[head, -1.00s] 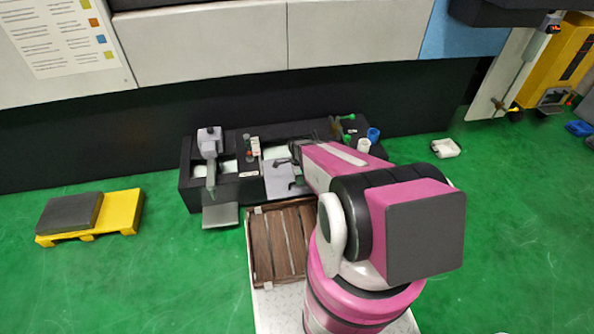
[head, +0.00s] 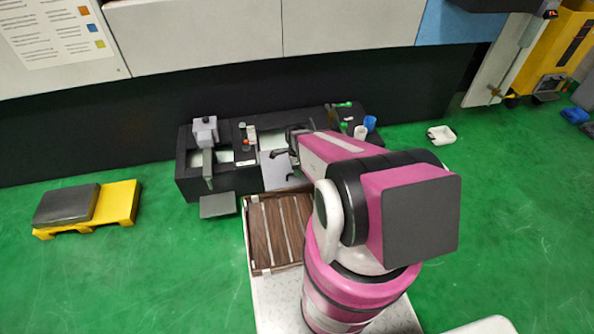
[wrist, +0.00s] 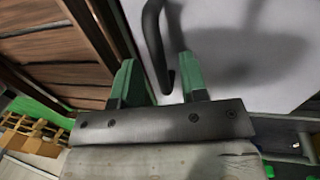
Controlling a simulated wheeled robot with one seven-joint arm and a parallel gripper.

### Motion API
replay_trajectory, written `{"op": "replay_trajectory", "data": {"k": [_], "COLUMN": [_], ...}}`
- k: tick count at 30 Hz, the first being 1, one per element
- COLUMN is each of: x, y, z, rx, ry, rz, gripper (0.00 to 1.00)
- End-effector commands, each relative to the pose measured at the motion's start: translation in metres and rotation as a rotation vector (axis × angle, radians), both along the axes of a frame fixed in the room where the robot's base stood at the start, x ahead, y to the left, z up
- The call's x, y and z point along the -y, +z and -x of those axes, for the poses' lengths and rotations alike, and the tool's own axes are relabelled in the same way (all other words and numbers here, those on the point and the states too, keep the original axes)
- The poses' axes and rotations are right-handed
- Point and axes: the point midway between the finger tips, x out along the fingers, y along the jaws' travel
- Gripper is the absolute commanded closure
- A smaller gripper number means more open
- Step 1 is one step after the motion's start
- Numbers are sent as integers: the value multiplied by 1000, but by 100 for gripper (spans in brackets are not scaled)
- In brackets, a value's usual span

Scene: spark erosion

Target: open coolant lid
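The coolant lid seems to be the pale grey panel (head: 277,174) in the middle of the black bench. It also fills the upper right of the wrist view (wrist: 235,50). A dark curved bar handle (wrist: 152,40) stands on the panel; its lower end reaches between my two green fingers. My gripper (wrist: 159,80) is open around that end, with a gap at least on the left side. Whether the right finger touches the bar is unclear. In the head view my gripper (head: 284,152) is over the panel, partly hidden by my arm. The lid looks closed.
A slatted brown wooden crate (head: 278,235) stands in front of the bench. A grey machine head (head: 205,133) is at the bench's left end. A blue cup (head: 370,123) and a white cup (head: 360,133) stand at its right. Green floor lies open around.

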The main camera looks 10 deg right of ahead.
Motion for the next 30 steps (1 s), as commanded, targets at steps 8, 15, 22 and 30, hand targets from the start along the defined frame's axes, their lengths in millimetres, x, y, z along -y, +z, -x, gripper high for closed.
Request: {"op": "replay_trajectory", "data": {"k": [8, 15, 22, 30], "x": [0, 0, 0, 0], "y": [37, 76, 98, 104], "z": [-6, -14, -19, -20], "rx": [2, 2, 0, 0], "ry": [0, 0, 0, 0], "rz": [0, 0, 0, 0], "gripper": [60, 60, 60, 60]}}
